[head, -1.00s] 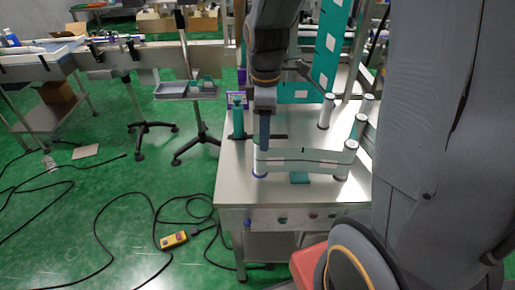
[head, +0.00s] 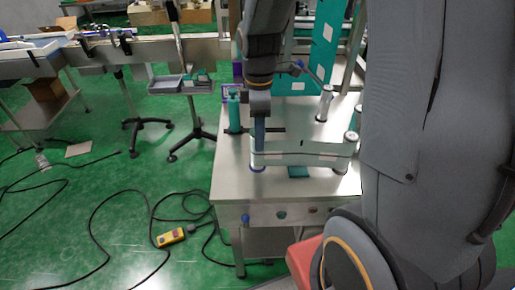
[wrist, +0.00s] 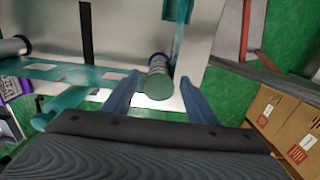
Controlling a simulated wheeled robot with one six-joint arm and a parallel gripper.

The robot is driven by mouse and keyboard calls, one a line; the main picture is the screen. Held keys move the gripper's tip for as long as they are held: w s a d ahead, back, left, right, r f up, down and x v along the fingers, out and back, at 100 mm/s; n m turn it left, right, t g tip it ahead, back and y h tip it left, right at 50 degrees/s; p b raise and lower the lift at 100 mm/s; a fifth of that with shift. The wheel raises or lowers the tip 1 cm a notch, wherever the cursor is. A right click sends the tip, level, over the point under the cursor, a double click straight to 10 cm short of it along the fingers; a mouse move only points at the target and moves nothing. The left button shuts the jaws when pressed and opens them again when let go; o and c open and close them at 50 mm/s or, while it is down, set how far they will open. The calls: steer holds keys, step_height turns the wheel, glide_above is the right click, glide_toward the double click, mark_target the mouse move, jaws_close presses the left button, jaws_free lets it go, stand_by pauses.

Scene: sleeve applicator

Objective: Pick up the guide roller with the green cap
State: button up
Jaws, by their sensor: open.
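The guide roller with the green cap (wrist: 158,90) shows in the wrist view, its round cap facing the camera and its ribbed grey body behind. My gripper (wrist: 160,77) is open, with one blue finger on each side of this roller. No closed grip shows, and I cannot tell whether either finger touches it. In the head view my gripper (head: 259,145) points down over the front-left roller (head: 257,161) on the machine table, and hides its top.
Another roller (head: 325,103) stands further back. A teal post (head: 234,110) stands at the table's left. Cardboard boxes (wrist: 285,120) show at right in the wrist view.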

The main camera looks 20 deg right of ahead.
steer(key=shift+w+a+f+p, duration=0.1)
steer(key=shift+f+p, duration=0.3)
steer(key=shift+f, duration=1)
steer(key=shift+a+f+p, duration=0.1)
steer(key=shift+f+p, duration=0.3)
steer(key=shift+f, duration=1)
steer(key=c, duration=1.2)
steer(key=shift+c, duration=0.2)
